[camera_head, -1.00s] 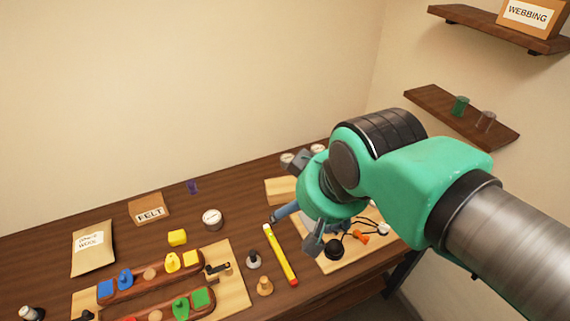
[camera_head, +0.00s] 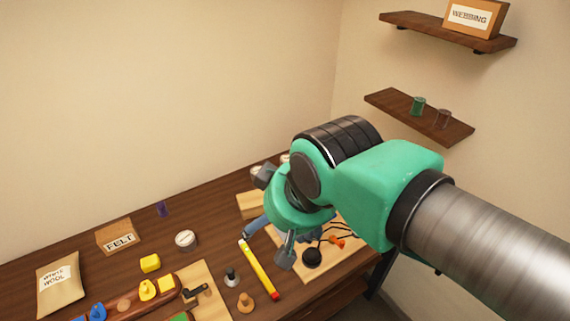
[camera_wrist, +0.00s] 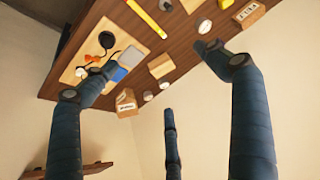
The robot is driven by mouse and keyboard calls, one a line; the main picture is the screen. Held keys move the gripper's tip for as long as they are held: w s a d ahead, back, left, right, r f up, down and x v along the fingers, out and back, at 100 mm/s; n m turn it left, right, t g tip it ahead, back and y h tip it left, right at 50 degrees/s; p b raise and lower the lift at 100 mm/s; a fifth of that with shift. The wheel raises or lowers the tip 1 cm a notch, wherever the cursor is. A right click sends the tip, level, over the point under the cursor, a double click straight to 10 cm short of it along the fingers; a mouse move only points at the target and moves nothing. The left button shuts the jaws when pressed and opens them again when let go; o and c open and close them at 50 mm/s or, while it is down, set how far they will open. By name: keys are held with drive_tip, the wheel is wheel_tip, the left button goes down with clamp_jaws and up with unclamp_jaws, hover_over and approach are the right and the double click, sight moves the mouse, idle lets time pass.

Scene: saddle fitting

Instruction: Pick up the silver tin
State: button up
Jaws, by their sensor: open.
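A small round tin (camera_head: 186,240) with a pale top and silvery side stands on the bench left of my gripper (camera_head: 268,243). A similar round tin (camera_wrist: 203,26) shows near the right fingertip in the wrist view. Two more small round tins, one lower (camera_wrist: 148,95) and one higher (camera_wrist: 164,84), are near the wooden block. A flat grey square piece (camera_wrist: 131,57) lies beside the left fingertip. I cannot tell for sure which of these is the silver tin. My gripper (camera_wrist: 158,62) is open and empty, its fingers spread above the bench.
A yellow pencil-like stick (camera_head: 259,270) lies left of my gripper. A board (camera_head: 318,268) with a black round piece and cords lies under it. A wooden block (camera_head: 250,205) stands behind. The FELT box (camera_head: 118,237) is at the left. Wall shelves (camera_head: 420,118) are at the right.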

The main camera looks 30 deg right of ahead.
idle(0.3)
drive_tip(key=shift+c, duration=1.1)
drive_tip(key=shift+w, duration=0.1)
